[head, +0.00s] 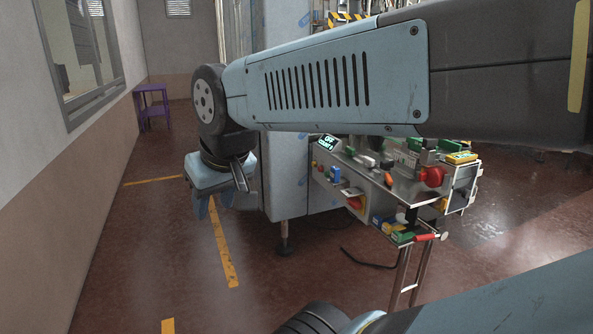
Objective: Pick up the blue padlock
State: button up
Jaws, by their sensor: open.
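My gripper (214,207) hangs at the end of my arm, left of the machine, with its blue fingers apart over the floor. Nothing shows between the fingers. A small blue item (335,174) on the front of the machine's control panel may be the blue padlock. Another small blue item (376,221) is on the low ledge at the right, beside yellow, green and red ones. Both are too small to tell which is the padlock. My gripper is well to the left of both and touches neither. My arm hides part of the machine above the panel.
The control panel (405,185) carries red knobs, green parts and a yellow box. Thin metal legs (404,272) stand under it. A tall grey cabinet (287,180) is just right of my gripper. A purple stand (152,105) is far left. The floor at left is clear.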

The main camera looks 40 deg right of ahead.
aim_at(335, 172)
jog(key=z, duration=0.4)
jog(key=i, duration=0.95)
jog(key=z, duration=0.85)
jog(key=k, duration=0.9)
jog(key=z, duration=0.2)
jog(key=i, duration=0.95)
jog(key=u, duration=0.1)
